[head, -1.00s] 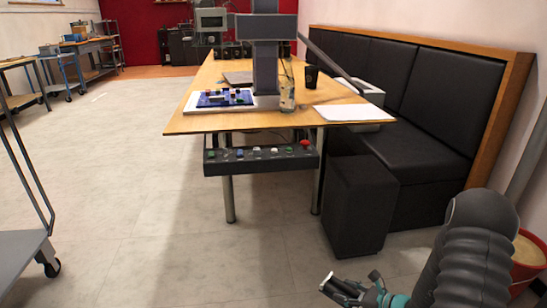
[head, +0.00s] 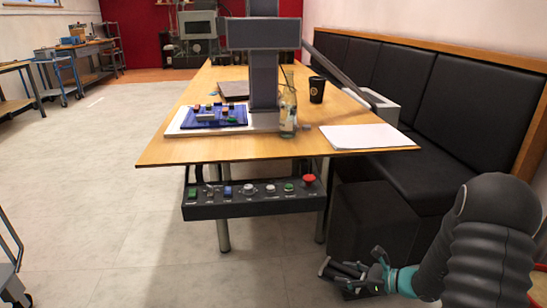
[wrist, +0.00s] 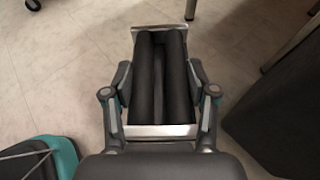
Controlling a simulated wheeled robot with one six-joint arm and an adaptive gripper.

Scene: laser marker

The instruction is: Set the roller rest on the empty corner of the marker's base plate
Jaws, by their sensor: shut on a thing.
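The roller rest (wrist: 163,85) is a pale metal frame with two dark rollers lying side by side. My gripper (wrist: 160,95) is shut on it, a finger on each side. In the head view my gripper (head: 362,274) and the roller rest (head: 338,270) are low at the right, below and in front of the table. The marker stands on the table, with a grey column (head: 263,85) and a white base plate (head: 262,122). A blue board (head: 214,117) with several small parts covers the plate's left part.
The wooden table (head: 190,150) carries a glass bottle (head: 288,112), a black cup (head: 317,89) and white paper (head: 363,136). A control panel (head: 255,198) hangs under its front edge. A black stool (head: 374,220) and bench (head: 440,180) stand right.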

